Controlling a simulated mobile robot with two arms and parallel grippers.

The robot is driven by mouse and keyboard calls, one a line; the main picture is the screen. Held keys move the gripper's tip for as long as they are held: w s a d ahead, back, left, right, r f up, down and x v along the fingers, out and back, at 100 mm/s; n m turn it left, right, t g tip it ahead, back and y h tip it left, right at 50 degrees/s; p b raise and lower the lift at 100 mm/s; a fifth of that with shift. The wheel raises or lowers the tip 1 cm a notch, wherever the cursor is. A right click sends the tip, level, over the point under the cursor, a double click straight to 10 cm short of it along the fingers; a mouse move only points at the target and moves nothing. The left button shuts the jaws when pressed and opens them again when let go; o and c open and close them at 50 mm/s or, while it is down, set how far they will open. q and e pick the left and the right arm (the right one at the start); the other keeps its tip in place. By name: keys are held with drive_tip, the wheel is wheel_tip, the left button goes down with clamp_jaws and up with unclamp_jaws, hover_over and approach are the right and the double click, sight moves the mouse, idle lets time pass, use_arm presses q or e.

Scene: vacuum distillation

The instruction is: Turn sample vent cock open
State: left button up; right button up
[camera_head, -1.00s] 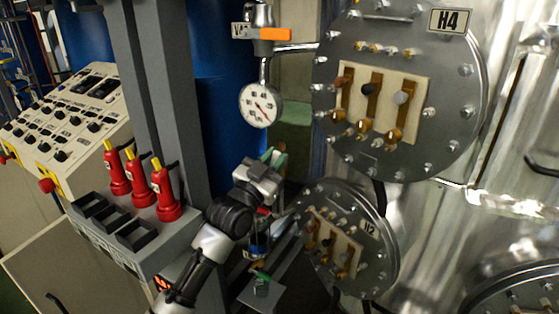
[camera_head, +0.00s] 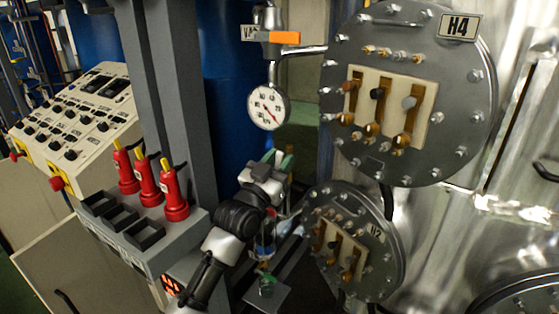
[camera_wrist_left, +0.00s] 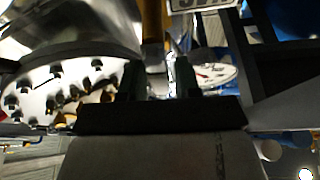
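My left gripper (camera_head: 276,163) is at the lower middle of the head view, below the round pressure gauge (camera_head: 268,107). Green parts show beside its tip; I cannot tell whether they are a cock handle. In the left wrist view the two dark fingers (camera_wrist_left: 158,80) stand apart with a gap between them. An orange-yellow bar (camera_wrist_left: 152,25) shows beyond the gap, apparently not gripped. A lower fitting with a green handle (camera_head: 266,280) sits below my wrist. No readable label identifies the sample vent cock. My right gripper is out of view.
An orange-handled valve (camera_head: 285,38) is above the gauge. Round bolted flanges H4 (camera_head: 425,150) and H2 (camera_head: 385,255) stand close to the right of my arm. Red-handled tools (camera_head: 173,193) and a grey post (camera_head: 190,110) are to the left.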

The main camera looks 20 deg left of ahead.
use_arm(q)
drive_tip(key=shift+o, duration=0.8)
drive_tip(key=b+v, duration=0.4)
drive_tip(key=v, duration=0.6)
drive_tip(key=shift+s+f, duration=0.15)
drive_tip(key=shift+s, duration=0.15)
drive_tip(key=shift+a, duration=0.1)
